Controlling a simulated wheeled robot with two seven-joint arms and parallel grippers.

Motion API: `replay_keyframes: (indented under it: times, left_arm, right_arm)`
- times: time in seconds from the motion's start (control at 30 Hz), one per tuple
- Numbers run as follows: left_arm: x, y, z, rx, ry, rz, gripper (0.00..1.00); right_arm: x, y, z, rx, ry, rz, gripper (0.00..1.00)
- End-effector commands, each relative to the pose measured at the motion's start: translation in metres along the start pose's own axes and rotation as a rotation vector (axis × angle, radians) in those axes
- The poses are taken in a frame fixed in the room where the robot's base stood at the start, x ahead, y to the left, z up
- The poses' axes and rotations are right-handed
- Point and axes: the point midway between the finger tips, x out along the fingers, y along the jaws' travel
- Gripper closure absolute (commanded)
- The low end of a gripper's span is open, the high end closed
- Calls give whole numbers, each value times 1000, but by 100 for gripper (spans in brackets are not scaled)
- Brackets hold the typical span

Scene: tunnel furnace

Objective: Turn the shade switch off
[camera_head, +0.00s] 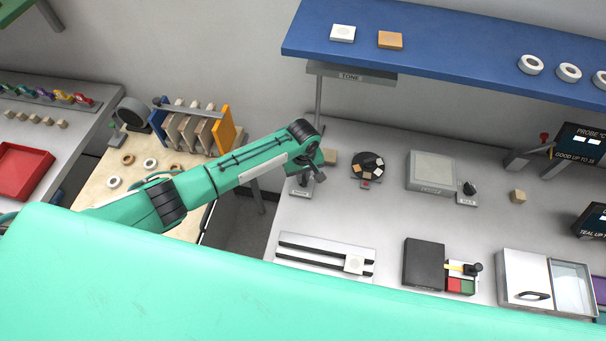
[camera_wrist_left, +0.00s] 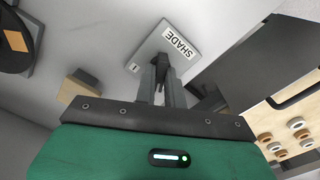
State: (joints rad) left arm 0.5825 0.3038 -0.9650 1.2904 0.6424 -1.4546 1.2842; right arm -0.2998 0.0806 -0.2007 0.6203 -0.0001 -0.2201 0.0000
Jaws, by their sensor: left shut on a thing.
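The shade switch is a small grey plate (camera_wrist_left: 185,62) with a white SHADE label and an "I" mark at one side, at the top middle of the left wrist view. Its dark lever (camera_wrist_left: 160,85) stands between the fingers. My left gripper (camera_wrist_left: 163,92) is shut on the lever, and the fingers hide part of it. In the head view my left gripper (camera_head: 303,178) points down at the switch plate (camera_head: 299,190) near the left edge of the grey bench. The lever's side is hard to tell. My right gripper is out of view.
A wooden block (camera_head: 329,157) and a round dark dish with tiles (camera_head: 368,159) stand just right of the gripper. The TONE sign (camera_head: 350,76) on its post and the blue shelf (camera_head: 450,40) are behind. A railed plate (camera_head: 318,262) lies in front.

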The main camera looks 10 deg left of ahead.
Motion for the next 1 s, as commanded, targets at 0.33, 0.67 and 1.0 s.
replay_keyframes:
  times: [0.33, 0.67, 1.0]
  left_arm:
    - [-1, 0, -1, -1, 2, 0, 67]
    - [-10, 0, -1, 0, 1, 2, 67]
    - [-80, 0, -2, 0, 5, 5, 67]
  right_arm:
    - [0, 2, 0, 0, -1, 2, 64]
    - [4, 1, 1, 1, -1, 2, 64]
    - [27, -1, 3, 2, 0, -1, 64]
